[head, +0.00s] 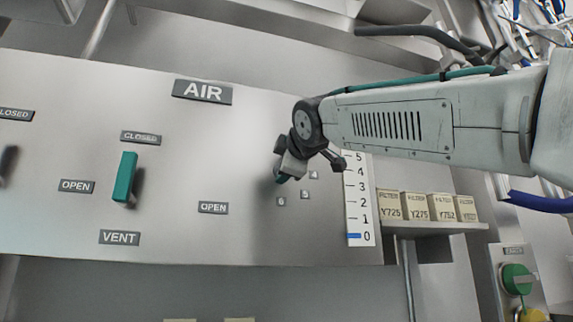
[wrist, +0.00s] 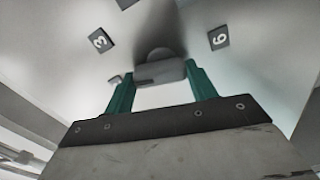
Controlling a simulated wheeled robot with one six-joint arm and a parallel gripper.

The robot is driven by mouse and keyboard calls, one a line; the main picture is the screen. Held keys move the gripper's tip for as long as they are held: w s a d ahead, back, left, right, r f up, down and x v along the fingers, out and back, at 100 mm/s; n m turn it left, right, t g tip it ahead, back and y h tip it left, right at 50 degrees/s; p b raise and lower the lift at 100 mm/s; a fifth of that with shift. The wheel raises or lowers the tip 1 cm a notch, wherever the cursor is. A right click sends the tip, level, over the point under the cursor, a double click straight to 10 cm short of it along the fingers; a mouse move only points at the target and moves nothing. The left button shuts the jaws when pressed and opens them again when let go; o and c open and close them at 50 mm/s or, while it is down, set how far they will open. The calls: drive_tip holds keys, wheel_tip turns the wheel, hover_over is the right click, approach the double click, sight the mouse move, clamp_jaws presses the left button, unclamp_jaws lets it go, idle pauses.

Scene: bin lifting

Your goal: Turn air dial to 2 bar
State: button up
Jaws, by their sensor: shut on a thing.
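The air dial (wrist: 160,72) is a grey knob on the metal panel, seen in the wrist view between the two teal fingers of my gripper (wrist: 159,76). The fingers are shut on it. Number tags 3 (wrist: 100,40) and 6 (wrist: 219,38) sit around the dial. In the head view my gripper (head: 281,178) is against the panel right of centre and hides the dial. The vertical gauge (head: 358,198) is marked 0 to 5, with its blue bar at 0. The AIR label (head: 202,91) is at the panel's top. I cannot read the dial's setting.
A teal lever (head: 124,177) stands upright on the panel's left, among CLOSED, OPEN and VENT labels. A shelf (head: 435,228) with several filter boxes (head: 416,207) is right of the gauge. A green button (head: 517,279) is at the lower right.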

drive_tip(key=shift+n, duration=1.2)
drive_tip(key=o, duration=1)
drive_tip(key=shift+s, duration=0.1)
drive_tip(key=v, duration=0.7)
drive_tip(key=shift+s+d, duration=0.15)
drive_tip(key=shift+s, duration=0.2)
